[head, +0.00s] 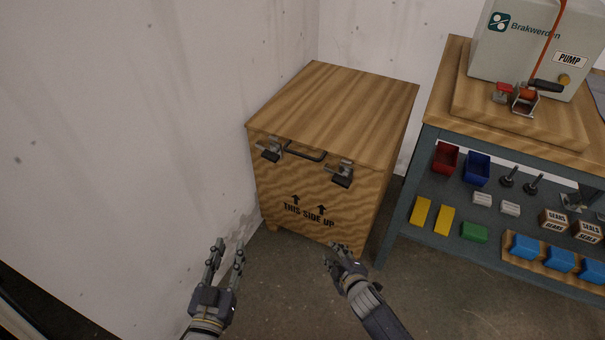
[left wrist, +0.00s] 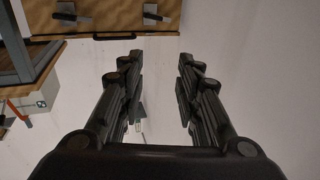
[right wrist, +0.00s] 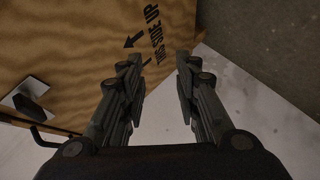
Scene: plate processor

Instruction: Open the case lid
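The wooden case (head: 320,190) stands in the corner, printed THIS SIDE UP. Its flat lid (head: 335,100) is down on it, with a dark bar handle (head: 305,154) at the front edge. A left latch (head: 270,150) and a right latch (head: 342,174) sit at the front below the lid edge; I cannot tell if they are fastened. My left gripper (head: 228,246) is open and empty, low in front of the case's left side. My right gripper (head: 338,248) is open and empty, before the lower right front, apart from both latches. The right wrist view shows one latch (right wrist: 30,98).
A workbench (head: 440,130) stands close to the case's right. It carries a pump unit (head: 520,45), with bins and small parts on the shelf below. A pale wall (head: 150,130) runs close along the left. Bare floor (head: 280,275) lies in front.

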